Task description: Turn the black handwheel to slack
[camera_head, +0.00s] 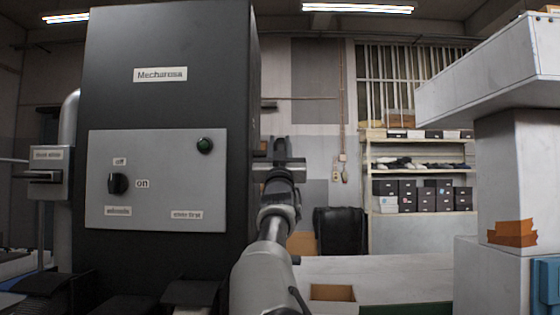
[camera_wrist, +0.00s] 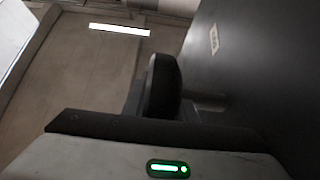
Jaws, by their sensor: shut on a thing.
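The black handwheel (camera_wrist: 164,85) shows nearly edge-on in the wrist view, just beyond my gripper's dark hand, beside the dark cabinet face. My gripper (camera_head: 277,163) is at the right side of the large dark cabinet (camera_head: 170,35) in the head view, at the end of my outstretched arm. It is shut on the handwheel. The fingertips are mostly hidden in the wrist view, and the wheel cannot be made out clearly behind my arm in the head view. The wheel's turn angle cannot be told.
A pale machine (camera_head: 515,170) stands at right. A bench (camera_head: 395,272) holds an open carton (camera_head: 332,293). Shelves (camera_head: 420,170) with shoe boxes stand behind.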

